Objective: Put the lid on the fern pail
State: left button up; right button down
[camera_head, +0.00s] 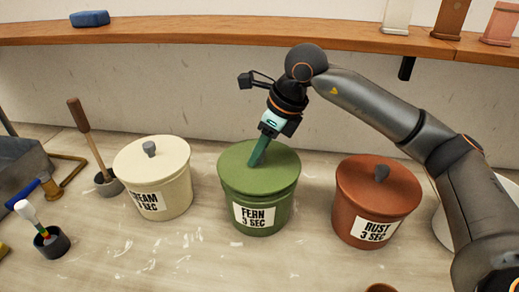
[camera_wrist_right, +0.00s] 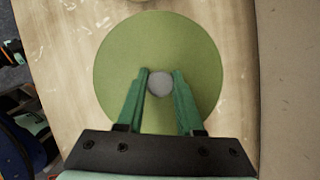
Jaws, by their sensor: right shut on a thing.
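The fern pail (camera_head: 258,208) is green with a white FERN label and stands upright at the middle of the worktop. Its round green lid (camera_head: 279,158) lies on top of the rim and looks level; I cannot tell how tightly it sits. My right gripper (camera_head: 257,160) reaches down from above. In the right wrist view, the gripper (camera_wrist_right: 160,88) has its green fingers on either side of the lid's grey knob (camera_wrist_right: 160,84), shut on it. The lid (camera_wrist_right: 118,55) fills the middle of that view and hides the pail beneath. My left gripper is not in view.
A cream pail (camera_head: 165,195) with its lid on stands to the left, and a rust pail (camera_head: 365,220) with its lid on to the right. A wooden-handled tool (camera_head: 80,118) and a small dark cup (camera_head: 52,243) stand further left. A wooden shelf (camera_head: 200,31) runs along the back wall.

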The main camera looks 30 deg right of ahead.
jog(key=shift+f+b, duration=0.7)
jog(key=shift+f, duration=0.15)
jog(key=shift+c, duration=2.3)
grip_release()
jog(key=shift+r, duration=0.1)
jog(key=v, duration=1.2)
jog(key=shift+r, duration=0.2)
jog(key=shift+s+d, duration=0.1)
jog(key=shift+s, duration=0.05)
